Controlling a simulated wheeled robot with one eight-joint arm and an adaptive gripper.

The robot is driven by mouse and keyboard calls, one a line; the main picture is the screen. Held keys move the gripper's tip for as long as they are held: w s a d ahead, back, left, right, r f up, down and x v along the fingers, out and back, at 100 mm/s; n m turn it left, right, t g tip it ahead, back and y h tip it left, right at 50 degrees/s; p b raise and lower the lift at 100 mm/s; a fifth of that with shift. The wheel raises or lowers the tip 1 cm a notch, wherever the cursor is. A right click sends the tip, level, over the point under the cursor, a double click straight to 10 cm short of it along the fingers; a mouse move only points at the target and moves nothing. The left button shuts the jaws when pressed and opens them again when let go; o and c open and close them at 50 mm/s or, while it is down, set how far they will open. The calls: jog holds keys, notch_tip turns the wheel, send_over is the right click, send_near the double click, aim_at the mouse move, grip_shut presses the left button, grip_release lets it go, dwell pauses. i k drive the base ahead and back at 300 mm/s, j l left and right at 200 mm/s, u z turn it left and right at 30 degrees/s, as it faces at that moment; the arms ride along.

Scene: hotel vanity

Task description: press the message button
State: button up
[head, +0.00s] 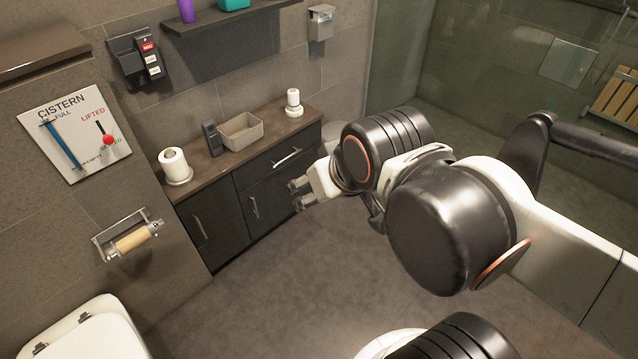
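A dark wall unit (138,58) is fixed to the tiled wall at the upper left. It has a red label (147,47) and white labels below it; their lettering is too small to read, so I cannot tell which marks the message button. My gripper (296,194) is in the middle of the head view, pointing left, in front of the dark cabinet. It is well to the right of the wall unit and lower in the picture, touching nothing that I can see. Its two dark fingertips look apart with nothing between them.
A dark cabinet (228,207) carries a dark handset (211,137), a beige box (241,131) and white rolls. A shelf (222,20) hangs right of the wall unit. A cistern sign (75,125), a paper holder (128,236) and a toilet (85,335) are at left. The floor is clear.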

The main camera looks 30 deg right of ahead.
aim_at(146, 47)
jog(key=i+j, duration=0.45)
jog(key=i+j+u, duration=0.15)
jog(key=i+j, duration=0.25)
jog(key=i, duration=0.25)
